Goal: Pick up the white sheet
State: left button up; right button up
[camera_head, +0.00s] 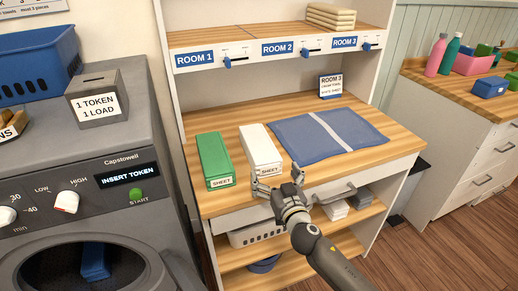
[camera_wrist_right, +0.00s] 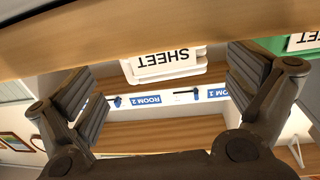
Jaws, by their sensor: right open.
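The white sheet (camera_head: 260,149) is a folded block with a SHEET label on its front end, lying on the wooden worktop (camera_head: 245,114). In the right wrist view the white sheet (camera_wrist_right: 165,65) shows upside down, between the fingers and beyond them. My right gripper (camera_head: 276,180) is open and empty at the worktop's front edge, just in front of the labelled end. It also shows in the right wrist view (camera_wrist_right: 165,90) with its fingers wide apart. I cannot tell whether a finger touches the sheet. My left gripper is not in view.
A green sheet (camera_head: 214,159) lies just left of the white one. A blue mat (camera_head: 300,141) with a pale stripe lies to its right. A ROOM 3 card (camera_head: 330,86) stands behind. A shelf with room labels (camera_head: 277,47) overhangs the back. A drawer handle (camera_head: 335,194) sticks out below.

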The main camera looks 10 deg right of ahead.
aim_at(270, 163)
jog(key=shift+w+a+r+p, duration=0.1)
jog(key=shift+w+a+p, duration=0.15)
jog(key=shift+w, duration=1.05)
jog(key=shift+w+a+p, duration=0.15)
jog(key=shift+w+a, duration=0.05)
jog(key=shift+w, duration=1.05)
jog(key=c, duration=1.3)
jog(key=shift+r, duration=0.1)
jog(key=shift+c, duration=0.6)
jog(key=shift+r, duration=0.1)
jog(key=shift+r, duration=0.7)
jog(key=s+d+r+p, duration=0.1)
jog(key=s+d+r, duration=0.4)
jog(key=s+r, duration=0.6)
jog(key=shift+s+r+p, duration=0.2)
jog(key=shift+s+p, duration=0.1)
jog(key=shift+s, duration=0.75)
